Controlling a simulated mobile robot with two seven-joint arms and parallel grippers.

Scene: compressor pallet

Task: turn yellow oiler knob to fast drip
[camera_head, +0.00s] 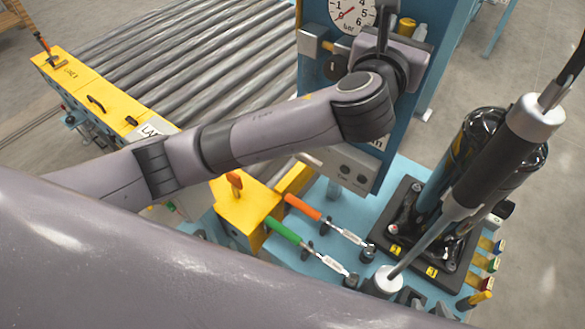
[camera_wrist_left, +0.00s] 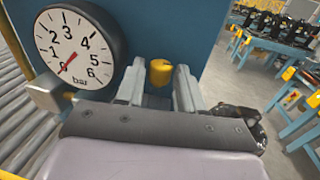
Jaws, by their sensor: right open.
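The yellow oiler knob (camera_head: 407,27) is a small cylinder with a rounded top on the blue panel, beside the pressure gauge. My left gripper (camera_head: 402,46) is close in front of it. In the left wrist view the knob (camera_wrist_left: 160,73) shows between the two spread grey fingers (camera_wrist_left: 159,90); narrow gaps show at its sides, and I see no contact. The left gripper looks open. My right gripper (camera_head: 425,302) is low at the bottom edge, mostly hidden behind my large grey arm link; its small visible part is away from the knob.
The pressure gauge (camera_wrist_left: 70,48) is just left of the left fingers. A clear-topped fitting (camera_head: 420,32) stands right of the knob. Below are orange (camera_head: 303,207) and green (camera_head: 283,231) clamp handles, a black compressor (camera_head: 480,125) and a cable-hung tool (camera_head: 495,157). A roller conveyor (camera_head: 190,60) lies at left.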

